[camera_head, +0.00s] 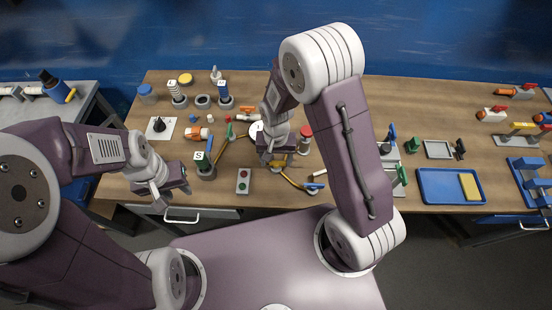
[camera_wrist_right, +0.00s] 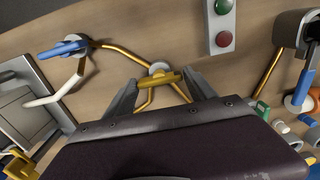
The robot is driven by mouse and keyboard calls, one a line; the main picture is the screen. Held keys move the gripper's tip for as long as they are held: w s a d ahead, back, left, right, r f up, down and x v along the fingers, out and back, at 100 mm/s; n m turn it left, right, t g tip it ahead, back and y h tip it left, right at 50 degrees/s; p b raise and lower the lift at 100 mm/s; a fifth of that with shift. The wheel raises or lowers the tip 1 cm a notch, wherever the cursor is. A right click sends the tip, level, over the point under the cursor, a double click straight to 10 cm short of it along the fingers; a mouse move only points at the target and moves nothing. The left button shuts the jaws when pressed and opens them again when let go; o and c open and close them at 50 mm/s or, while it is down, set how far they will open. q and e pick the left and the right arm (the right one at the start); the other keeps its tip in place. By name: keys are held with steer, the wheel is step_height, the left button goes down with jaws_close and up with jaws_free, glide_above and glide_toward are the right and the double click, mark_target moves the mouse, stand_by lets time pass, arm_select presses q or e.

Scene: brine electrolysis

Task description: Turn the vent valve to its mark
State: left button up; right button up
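A small valve with a yellow bar handle (camera_wrist_right: 158,79) sits on a round pale base with thin yellow pipes in the right wrist view. I cannot read a label or a mark on it. My right gripper (camera_wrist_right: 165,77) is open, with one finger on each side of this handle; I cannot tell whether they touch it. In the head view the right gripper (camera_head: 274,158) is low over the pipework and hides most of this valve. A second valve with a blue handle (camera_wrist_right: 62,48) stands to its left. My left gripper (camera_head: 172,200) is open and empty at the front table edge.
A box with green and red buttons (camera_head: 243,181) lies left of the right gripper. A dark holder marked S (camera_head: 206,171) stands further left. A red-capped jar (camera_head: 305,139) is just right of the right gripper. A blue tray (camera_head: 436,186) lies further right.

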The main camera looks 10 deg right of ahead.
steer(key=c, duration=0.8)
steer(key=shift+r, duration=0.1)
steer(key=n+p, duration=0.1)
steer(key=n, duration=0.8)
steer(key=shift+p, duration=0.4)
steer(key=n, duration=0.4)
steer(key=shift+n+p, duration=0.3)
steer(key=shift+n, duration=0.1)
steer(key=shift+w+n, duration=0.1)
steer(key=shift+n, duration=2)
